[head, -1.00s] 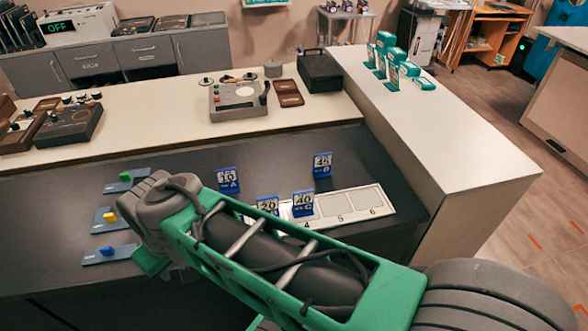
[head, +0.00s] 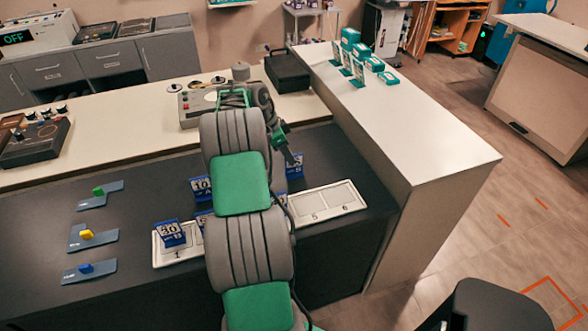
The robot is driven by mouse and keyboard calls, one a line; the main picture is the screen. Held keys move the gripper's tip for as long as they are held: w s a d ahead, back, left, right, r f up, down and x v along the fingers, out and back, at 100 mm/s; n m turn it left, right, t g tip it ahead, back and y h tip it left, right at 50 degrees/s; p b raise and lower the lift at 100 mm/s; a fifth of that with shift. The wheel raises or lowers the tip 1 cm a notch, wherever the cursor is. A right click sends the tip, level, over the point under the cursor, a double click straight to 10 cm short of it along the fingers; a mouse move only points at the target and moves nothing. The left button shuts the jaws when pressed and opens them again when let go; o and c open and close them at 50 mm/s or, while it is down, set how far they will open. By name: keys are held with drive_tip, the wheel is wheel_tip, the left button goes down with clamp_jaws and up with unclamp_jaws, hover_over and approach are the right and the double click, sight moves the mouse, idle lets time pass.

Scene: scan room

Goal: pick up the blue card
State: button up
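Several blue cards with white number panels stand on the dark counter. One marked 10 (head: 201,188) is left of my arm, and one that seems to read 15 (head: 295,168) is right of it. One marked 30 (head: 171,234) stands at the left end of a white numbered strip (head: 330,201). Another blue card (head: 203,217) is mostly hidden behind my arm. My gripper (head: 291,158) points down by the card on the right, partly overlapping it in the picture. I cannot tell whether it touches that card or whether its fingers are open.
A beige device (head: 197,105) and black case (head: 288,72) stand behind. Green-white boxes (head: 352,60) stand on the white side counter. Spaces 5 and 6 look empty.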

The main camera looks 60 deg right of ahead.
sight(301, 171)
drive_tip(key=x, duration=0.2)
drive_tip(key=p+x, duration=0.1)
drive_tip(key=x, duration=0.2)
drive_tip(key=p+x, duration=0.1)
drive_tip(key=x, duration=0.1)
drive_tip(key=shift+s+d+f, duration=0.15)
drive_tip(key=shift+s+d, duration=0.15)
drive_tip(key=shift+s, duration=0.05)
drive_tip(key=shift+a, duration=0.1)
clamp_jaws()
